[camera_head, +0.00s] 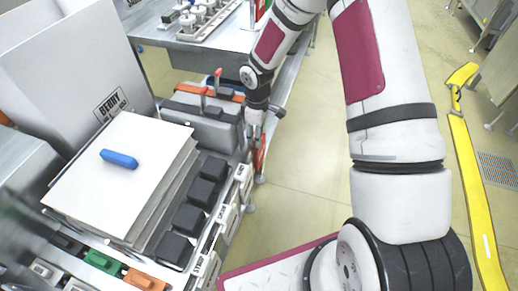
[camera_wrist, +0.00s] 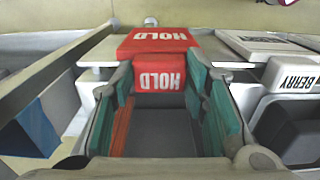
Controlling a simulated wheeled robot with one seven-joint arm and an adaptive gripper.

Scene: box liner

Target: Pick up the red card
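The red card, marked HOLD in white, shows in the wrist view (camera_wrist: 158,42) straight ahead, with a second red HOLD face (camera_wrist: 158,77) below it, seen between the fingers. In the head view a narrow strip of red (camera_head: 262,153) shows just below my gripper (camera_head: 256,127), beside the right edge of the card holders. In the wrist view my gripper (camera_wrist: 160,105) is open, with its teal finger pads apart on either side of the lower red face. I cannot tell whether either pad touches the card.
White card holders (camera_head: 229,212) with black boxes (camera_head: 191,218) line the left of the head view. A stack of white sheets (camera_head: 140,195) bears a blue piece (camera_head: 119,159). A white BERRY card (camera_wrist: 298,82) stands right of the fingers. The floor (camera_head: 310,165) right of the holders is clear.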

